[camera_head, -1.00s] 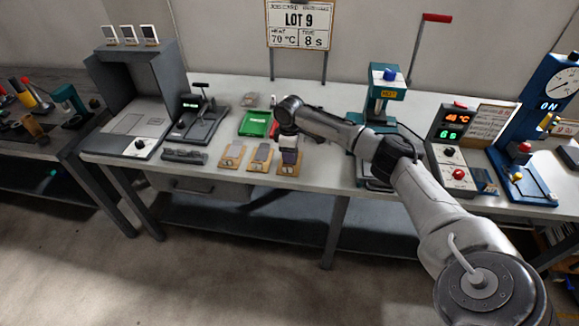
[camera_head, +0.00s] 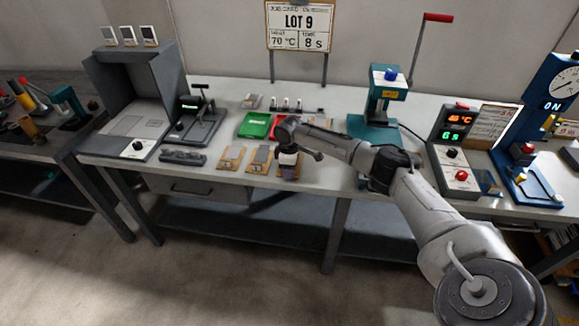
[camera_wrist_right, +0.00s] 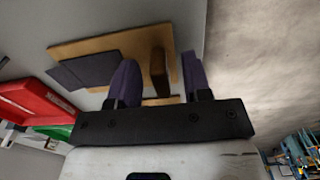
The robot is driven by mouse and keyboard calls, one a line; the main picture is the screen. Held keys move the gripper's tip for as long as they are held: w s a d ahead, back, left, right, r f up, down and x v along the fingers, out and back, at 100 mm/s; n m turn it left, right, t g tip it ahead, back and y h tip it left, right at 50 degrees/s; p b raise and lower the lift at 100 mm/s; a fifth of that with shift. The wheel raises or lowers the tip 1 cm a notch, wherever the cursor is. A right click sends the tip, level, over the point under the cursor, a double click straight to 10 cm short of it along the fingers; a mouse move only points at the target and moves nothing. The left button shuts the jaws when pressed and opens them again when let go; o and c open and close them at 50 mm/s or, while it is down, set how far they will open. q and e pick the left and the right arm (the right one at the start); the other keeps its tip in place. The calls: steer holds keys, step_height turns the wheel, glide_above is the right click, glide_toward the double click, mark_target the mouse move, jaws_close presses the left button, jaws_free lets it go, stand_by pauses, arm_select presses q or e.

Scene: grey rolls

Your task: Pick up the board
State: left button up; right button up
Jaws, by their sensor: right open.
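Three tan wooden boards with grey plates stand in a row near the bench's front edge: a left board (camera_head: 231,157), a middle board (camera_head: 260,159) and a right board mostly hidden by my right gripper (camera_head: 289,172). My right gripper points down over the right board. In the right wrist view, my open right gripper (camera_wrist_right: 160,82) has its two purple fingertips on either side of an upright wooden piece (camera_wrist_right: 159,70) of the board (camera_wrist_right: 108,42), with gaps on both sides. A dark grey plate (camera_wrist_right: 88,70) lies on this board. My left gripper is out of view.
A green tray (camera_head: 254,125) and a red tray (camera_head: 277,130) lie behind the boards; the red tray (camera_wrist_right: 32,100) also shows in the wrist view. A teal press (camera_head: 383,95) and a control box (camera_head: 453,145) stand to the right. The bench front edge is close.

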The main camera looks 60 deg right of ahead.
jaws_close()
stand_by(0.4)
